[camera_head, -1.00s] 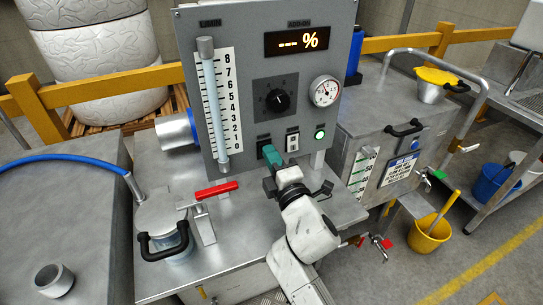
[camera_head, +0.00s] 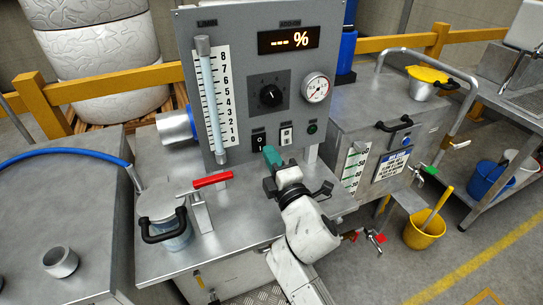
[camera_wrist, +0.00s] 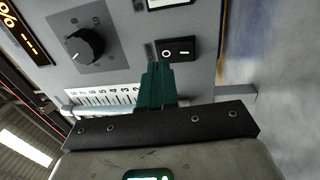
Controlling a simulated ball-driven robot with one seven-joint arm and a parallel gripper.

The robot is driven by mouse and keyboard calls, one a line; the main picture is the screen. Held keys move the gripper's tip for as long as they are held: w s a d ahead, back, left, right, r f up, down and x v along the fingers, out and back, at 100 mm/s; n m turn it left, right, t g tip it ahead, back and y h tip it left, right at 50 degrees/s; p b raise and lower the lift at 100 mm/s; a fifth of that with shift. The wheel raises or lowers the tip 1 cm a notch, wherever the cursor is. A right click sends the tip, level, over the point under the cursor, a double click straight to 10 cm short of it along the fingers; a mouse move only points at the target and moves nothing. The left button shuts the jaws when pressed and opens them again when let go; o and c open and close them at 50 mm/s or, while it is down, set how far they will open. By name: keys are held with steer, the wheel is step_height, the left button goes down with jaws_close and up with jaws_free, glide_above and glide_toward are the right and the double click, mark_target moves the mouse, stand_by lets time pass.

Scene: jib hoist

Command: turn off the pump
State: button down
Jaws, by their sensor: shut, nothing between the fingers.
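The grey control panel (camera_head: 232,110) stands upright over the metal bench. A black rocker switch (camera_head: 258,138) sits low on it. The wrist view shows this switch (camera_wrist: 179,50) with its O and I marks. A pale switch (camera_head: 286,135) is just to its right, then a green lamp (camera_head: 311,128), which is dark. My gripper (camera_head: 270,153) has green fingers, shut and empty, just below and right of the black rocker. In the wrist view my gripper (camera_wrist: 156,70) is beside the rocker; I cannot tell whether it touches the panel.
A knob (camera_head: 270,96), a round gauge (camera_head: 316,88) and a display (camera_head: 289,40) reading "--- %" are above the switches. A red-handled lever (camera_head: 213,180) and a lidded pot (camera_head: 163,212) stand on the bench at left. A metal tank (camera_head: 385,140) is at right.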

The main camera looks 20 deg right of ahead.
steer(key=s+r+p, duration=0.1)
steer(key=s, duration=0.9)
steer(key=shift+r, duration=0.15)
steer(key=s+d+f+m+g+h+p, duration=0.1)
steer(key=s+d+f+m+g+h, duration=0.1)
steer(key=s+d+f+m+g, duration=0.3)
steer(key=s+d+f+m+g+h+p, duration=0.1)
steer(key=s+d+f+m+g, duration=0.25)
steer(key=f+m, duration=0.35)
steer(key=s+f+m+g+y, duration=0.1)
steer(key=s+f+m+g, duration=0.2)
steer(key=s, duration=0.7)
steer(key=s+f+m+g+y, duration=0.1)
steer(key=s+f+m+g, duration=0.2)
steer(key=s+f+g, duration=0.3)
steer(key=s+g, duration=0.1)
steer(key=s, duration=0.3)
steer(key=shift+s+a+f+y+p, duration=0.15)
steer(key=shift+a+f+y+p, duration=0.1)
steer(key=shift+a+y+p, duration=0.15)
